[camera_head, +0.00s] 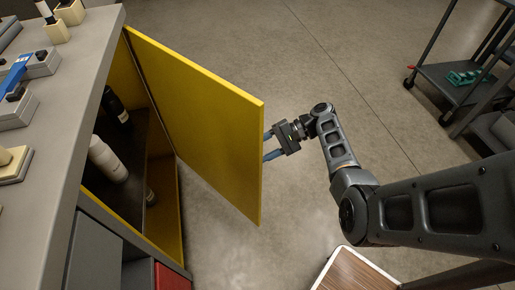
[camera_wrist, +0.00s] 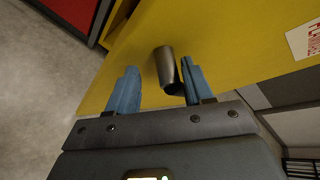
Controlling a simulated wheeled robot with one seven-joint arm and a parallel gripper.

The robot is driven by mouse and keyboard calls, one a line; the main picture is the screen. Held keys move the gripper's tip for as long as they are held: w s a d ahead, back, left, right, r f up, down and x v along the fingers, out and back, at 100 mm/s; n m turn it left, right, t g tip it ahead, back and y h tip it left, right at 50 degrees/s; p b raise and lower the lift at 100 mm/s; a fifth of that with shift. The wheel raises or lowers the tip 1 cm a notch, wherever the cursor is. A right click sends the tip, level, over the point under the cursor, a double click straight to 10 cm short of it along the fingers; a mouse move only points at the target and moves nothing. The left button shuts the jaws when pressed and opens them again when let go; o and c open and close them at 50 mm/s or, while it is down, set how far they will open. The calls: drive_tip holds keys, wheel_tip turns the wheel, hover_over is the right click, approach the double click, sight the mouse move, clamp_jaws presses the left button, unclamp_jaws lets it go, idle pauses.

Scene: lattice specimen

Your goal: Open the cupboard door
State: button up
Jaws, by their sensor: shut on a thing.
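The yellow cupboard door (camera_head: 205,115) stands well open, swung out from the cupboard (camera_head: 168,205) in the head view. In the wrist view the door (camera_wrist: 225,50) fills the upper middle. My gripper (camera_head: 268,146) is at the door's outer face near its free edge. The handle lies close to the right finger; a gap shows at the left finger. The handle is hidden in the head view.
Dark and white bottles (camera_head: 107,158) stand on the shelf inside the cupboard. The grey worktop (camera_head: 75,105) above carries several small devices. A wood-topped piece (camera_head: 355,272) is at the bottom, and a dark cart (camera_head: 455,80) stands at the right. Open floor (camera_head: 300,60) lies beyond the door.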

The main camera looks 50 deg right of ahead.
drive_tip(key=s+d+r+p, duration=0.2)
drive_tip(key=s+d, duration=0.1)
drive_tip(key=s, duration=0.2)
drive_tip(key=shift+d, duration=0.4)
drive_tip(key=shift+r+p, duration=0.1)
drive_tip(key=shift+p, duration=0.2)
idle(0.3)
drive_tip(key=shift+c, duration=0.2)
